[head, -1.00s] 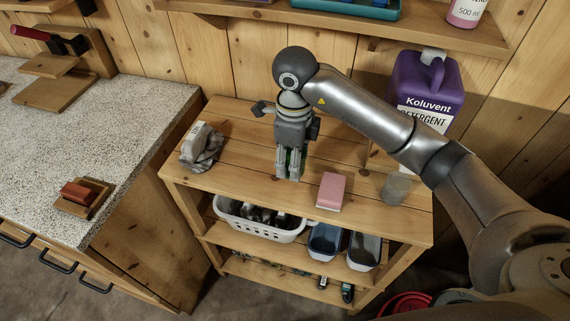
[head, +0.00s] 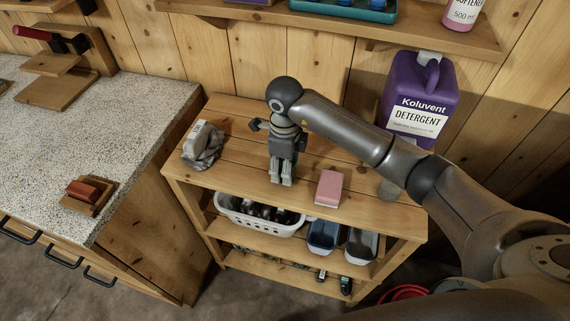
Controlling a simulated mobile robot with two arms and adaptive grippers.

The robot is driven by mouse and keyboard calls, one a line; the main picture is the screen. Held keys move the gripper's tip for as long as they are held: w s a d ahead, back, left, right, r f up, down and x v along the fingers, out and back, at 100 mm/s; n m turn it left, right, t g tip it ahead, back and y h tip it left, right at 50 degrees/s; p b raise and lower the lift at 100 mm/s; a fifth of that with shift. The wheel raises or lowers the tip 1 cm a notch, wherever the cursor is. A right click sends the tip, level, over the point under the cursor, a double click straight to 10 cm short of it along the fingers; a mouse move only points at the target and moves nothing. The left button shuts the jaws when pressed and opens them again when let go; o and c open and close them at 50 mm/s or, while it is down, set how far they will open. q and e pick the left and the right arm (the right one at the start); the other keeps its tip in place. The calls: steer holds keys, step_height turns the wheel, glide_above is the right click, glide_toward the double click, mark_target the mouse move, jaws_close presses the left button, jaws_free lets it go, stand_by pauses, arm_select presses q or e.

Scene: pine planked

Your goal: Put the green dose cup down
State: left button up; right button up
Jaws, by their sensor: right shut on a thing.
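My right gripper (head: 281,180) points down over the top board of the wooden shelf unit (head: 237,125), between the grey cloth and the pink block. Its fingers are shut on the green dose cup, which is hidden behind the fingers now. A bit of green showed at the fingers a second ago. I cannot tell whether the cup touches the board. My left gripper is not in view.
A pink block (head: 329,188) stands close right of the gripper. A crumpled grey cloth (head: 203,146) lies left. A purple detergent jug (head: 419,100) stands behind. The board's back left is clear.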

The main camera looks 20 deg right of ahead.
steer(key=o, duration=0.9)
steer(key=shift+c, duration=0.2)
steer(key=shift+r, duration=0.4)
step_height(320, 180, up, 11)
steer(key=b, duration=0.2)
steer(key=shift+r, duration=0.2)
steer(key=shift+a, duration=0.1)
